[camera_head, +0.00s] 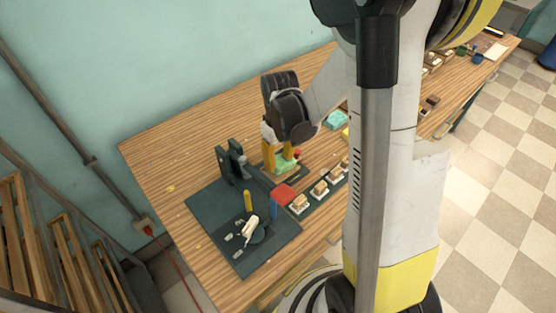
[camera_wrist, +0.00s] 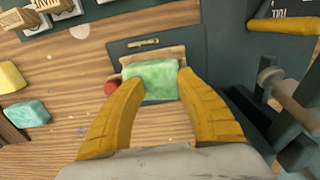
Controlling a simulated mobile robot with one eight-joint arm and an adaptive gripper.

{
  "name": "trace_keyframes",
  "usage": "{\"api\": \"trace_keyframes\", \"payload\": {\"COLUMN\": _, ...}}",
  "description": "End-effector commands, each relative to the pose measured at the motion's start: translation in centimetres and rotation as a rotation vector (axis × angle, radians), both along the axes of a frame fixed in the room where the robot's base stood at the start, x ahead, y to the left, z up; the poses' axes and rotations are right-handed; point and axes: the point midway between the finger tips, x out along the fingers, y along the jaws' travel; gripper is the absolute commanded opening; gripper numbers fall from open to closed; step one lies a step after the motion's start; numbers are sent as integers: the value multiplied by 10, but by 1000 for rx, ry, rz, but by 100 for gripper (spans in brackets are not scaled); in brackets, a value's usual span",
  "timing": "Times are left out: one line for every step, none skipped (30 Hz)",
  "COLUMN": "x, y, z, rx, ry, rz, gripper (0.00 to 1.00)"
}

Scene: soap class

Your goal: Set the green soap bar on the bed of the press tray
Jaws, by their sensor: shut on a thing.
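The green soap bar (camera_wrist: 151,80) is between the two yellow fingers of my gripper (camera_wrist: 160,84) in the wrist view. In the head view the soap (camera_head: 286,163) shows low between the fingers of my gripper (camera_head: 279,164). My gripper is shut on it. The press tray (camera_wrist: 124,45), a dark plate with a small slot and a wooden edge, lies under and beyond the bar. The bar covers most of the tray's bed, so I cannot tell whether it touches the bed. A red knob (camera_wrist: 110,88) is beside the bar's left end.
The dark press frame (camera_wrist: 285,92) stands close on the right in the wrist view. A teal bar (camera_wrist: 27,113) and a yellow bar (camera_wrist: 11,76) lie at left. Wooden stamps (camera_head: 321,188) stand in a row by a red pad (camera_head: 284,194). A dark mat (camera_head: 207,208) holds small tools.

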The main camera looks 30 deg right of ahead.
Motion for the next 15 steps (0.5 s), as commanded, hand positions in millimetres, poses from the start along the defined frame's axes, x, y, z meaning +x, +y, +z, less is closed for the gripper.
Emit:
{"api": "trace_keyframes", "payload": {"x": 2, "y": -7, "z": -1, "rx": -15, "ry": -5, "rz": -7, "gripper": 3}}
{"api": "trace_keyframes", "payload": {"x": 2, "y": -7, "z": -1, "rx": -15, "ry": -5, "rz": -7, "gripper": 3}}
{"api": "trace_keyframes", "payload": {"x": 2, "y": -7, "z": -2, "rx": -15, "ry": -5, "rz": -7, "gripper": 4}}
{"api": "trace_keyframes", "payload": {"x": 2, "y": -7, "z": -2, "rx": -15, "ry": -5, "rz": -7, "gripper": 4}}
{"api": "trace_keyframes", "payload": {"x": 2, "y": -7, "z": -2, "rx": -15, "ry": -5, "rz": -7, "gripper": 45}}
{"api": "trace_keyframes", "payload": {"x": 2, "y": -7, "z": -2, "rx": -15, "ry": -5, "rz": -7, "gripper": 58}}
{"api": "trace_keyframes", "payload": {"x": 2, "y": -7, "z": -2, "rx": -15, "ry": -5, "rz": -7, "gripper": 66}}
{"api": "trace_keyframes", "payload": {"x": 2, "y": -7, "z": -2, "rx": -15, "ry": -4, "rz": -6, "gripper": 66}}
{"api": "trace_keyframes", "payload": {"x": 2, "y": -6, "z": -2, "rx": -14, "ry": -4, "rz": -6, "gripper": 66}}
{"api": "trace_keyframes", "payload": {"x": 2, "y": -6, "z": -2, "rx": -14, "ry": -4, "rz": -5, "gripper": 66}}
{"api": "trace_keyframes", "payload": {"x": 1, "y": -6, "z": -2, "rx": -14, "ry": -3, "rz": -5, "gripper": 66}}
{"api": "trace_keyframes", "payload": {"x": 1, "y": -5, "z": -2, "rx": -13, "ry": -2, "rz": -4, "gripper": 66}}
{"api": "trace_keyframes", "payload": {"x": 1, "y": -5, "z": -2, "rx": -13, "ry": -2, "rz": -4, "gripper": 66}}
{"api": "trace_keyframes", "payload": {"x": 1, "y": -5, "z": -2, "rx": -12, "ry": -2, "rz": -3, "gripper": 66}}
{"api": "trace_keyframes", "payload": {"x": 1, "y": -4, "z": -1, "rx": -12, "ry": -2, "rz": -3, "gripper": 66}}
